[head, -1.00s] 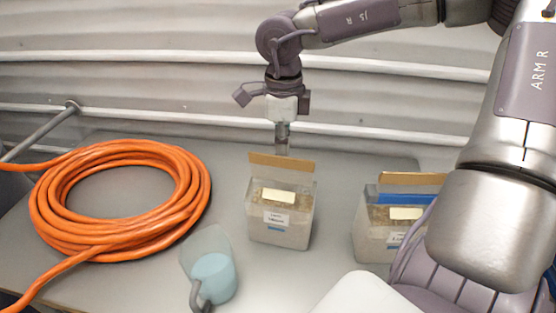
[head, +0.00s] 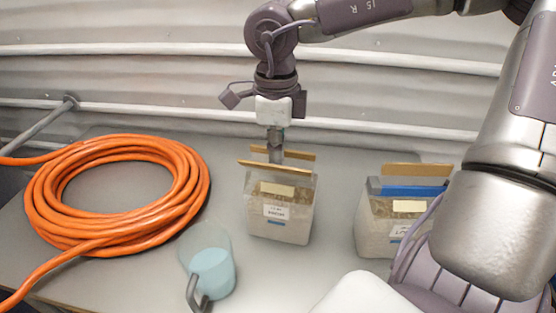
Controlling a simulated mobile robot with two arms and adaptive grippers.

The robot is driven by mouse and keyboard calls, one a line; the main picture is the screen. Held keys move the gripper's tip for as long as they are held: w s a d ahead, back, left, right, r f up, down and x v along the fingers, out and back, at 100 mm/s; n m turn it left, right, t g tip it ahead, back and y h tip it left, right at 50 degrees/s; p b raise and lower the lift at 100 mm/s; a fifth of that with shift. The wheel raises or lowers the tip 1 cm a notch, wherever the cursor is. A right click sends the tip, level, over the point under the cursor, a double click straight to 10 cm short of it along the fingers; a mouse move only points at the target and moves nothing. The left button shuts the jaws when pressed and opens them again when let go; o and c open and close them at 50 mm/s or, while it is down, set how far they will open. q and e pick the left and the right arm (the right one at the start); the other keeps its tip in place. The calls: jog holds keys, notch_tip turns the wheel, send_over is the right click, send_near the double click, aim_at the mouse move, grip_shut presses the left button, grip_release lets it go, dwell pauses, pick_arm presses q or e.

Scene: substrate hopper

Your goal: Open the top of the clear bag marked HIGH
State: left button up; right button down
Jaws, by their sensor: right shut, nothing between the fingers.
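A clear bag (head: 280,218) of pale brown material stands upright on the grey table in the middle of the head view. Its white label is too blurred to read. Two tan strips run along its top, a front one (head: 262,168) and a back one (head: 300,154), with a gap between them. My right gripper (head: 275,152) points down at this gap, shut and empty, its tips partly hidden by the front strip. A second clear bag (head: 375,215) stands to the right, with a tan strip and a blue bar across its top; its label is also unclear. My left gripper is out of view.
A coil of orange hose (head: 55,225) lies on the left of the table. A translucent cup with pale blue in it and a grey handle (head: 212,272) stands in front of the middle bag, to its left. A corrugated wall rises behind.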

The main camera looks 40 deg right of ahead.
jog(key=shift+s+a, duration=0.2)
jog(key=shift+a, duration=0.05)
jog(key=shift+s+a+f+b, duration=0.15)
jog(key=shift+a+b, duration=0.1)
jog(key=shift+b, duration=0.1)
jog(key=shift+s+a+f+b, duration=0.25)
jog(key=shift+s+a+b, duration=0.4)
jog(key=shift+a, duration=0.25)
jog(key=shift+s+a+f+b, duration=0.2)
jog(key=shift+s+a+b, duration=0.4)
jog(key=shift+a, duration=0.3)
notch_tip(320, 180, up, 8)
jog(key=p, duration=0.5)
